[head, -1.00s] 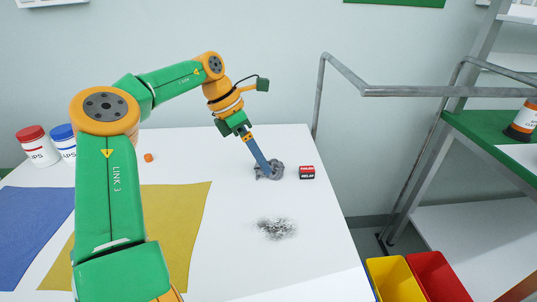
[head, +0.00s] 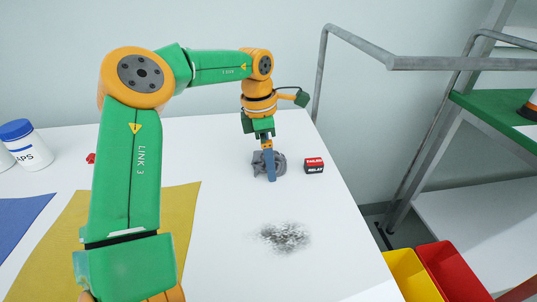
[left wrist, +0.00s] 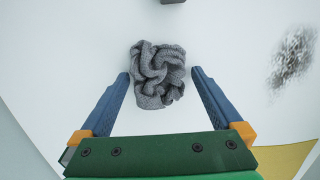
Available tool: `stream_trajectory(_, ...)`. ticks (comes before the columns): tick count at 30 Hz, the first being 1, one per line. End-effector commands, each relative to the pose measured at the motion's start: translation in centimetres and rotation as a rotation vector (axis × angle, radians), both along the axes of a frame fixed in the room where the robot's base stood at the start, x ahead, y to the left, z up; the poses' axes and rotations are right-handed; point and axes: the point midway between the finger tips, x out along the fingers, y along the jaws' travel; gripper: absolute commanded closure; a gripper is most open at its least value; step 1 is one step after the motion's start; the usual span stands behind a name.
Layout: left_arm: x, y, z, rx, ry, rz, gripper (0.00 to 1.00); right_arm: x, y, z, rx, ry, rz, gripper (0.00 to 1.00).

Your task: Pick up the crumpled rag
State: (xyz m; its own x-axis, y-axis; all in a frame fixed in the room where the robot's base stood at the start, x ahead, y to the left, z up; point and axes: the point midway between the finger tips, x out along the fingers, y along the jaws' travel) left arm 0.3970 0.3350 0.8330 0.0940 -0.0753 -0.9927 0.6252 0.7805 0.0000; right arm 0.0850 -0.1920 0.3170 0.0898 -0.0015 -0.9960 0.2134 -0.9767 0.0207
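The crumpled grey rag (head: 282,161) lies on the white table towards its far right part. In the left wrist view the rag (left wrist: 158,74) shows knitted folds and lies ahead of and between the fingertips. My left gripper (head: 267,174) reaches down at the rag from above. In the left wrist view my left gripper (left wrist: 159,75) is open, with one blue finger on each side of the rag and a gap on both sides. Its fingers do not visibly touch the rag. My right gripper is not in view.
A red and black box (head: 314,166) stands close to the right of the rag. A dark smudge (head: 286,237) marks the table in front. Yellow (head: 60,262) and blue (head: 18,225) cloths lie at left, near a blue-lidded jar (head: 30,150). Yellow (head: 408,275) and red (head: 452,272) bins stand at the right.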

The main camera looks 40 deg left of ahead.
Motion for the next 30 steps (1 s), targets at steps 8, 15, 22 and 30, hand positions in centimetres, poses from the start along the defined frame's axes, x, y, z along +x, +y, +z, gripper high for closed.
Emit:
stream_trajectory(8, 0.0, 0.0, 0.0, -0.001, -0.001, 0.001, 0.69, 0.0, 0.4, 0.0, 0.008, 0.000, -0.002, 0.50)
stream_trajectory(15, 0.0, 0.0, 0.0, -0.001, -0.001, 0.001, 0.71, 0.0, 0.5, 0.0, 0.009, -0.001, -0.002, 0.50)
stream_trajectory(22, 0.0, 0.0, 0.6, 0.000, -0.001, 0.001, 0.72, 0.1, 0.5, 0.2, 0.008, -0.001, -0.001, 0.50)
stream_trajectory(30, 0.1, 0.0, 7.7, 0.001, -0.003, 0.002, 0.72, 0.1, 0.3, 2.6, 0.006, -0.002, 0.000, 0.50)
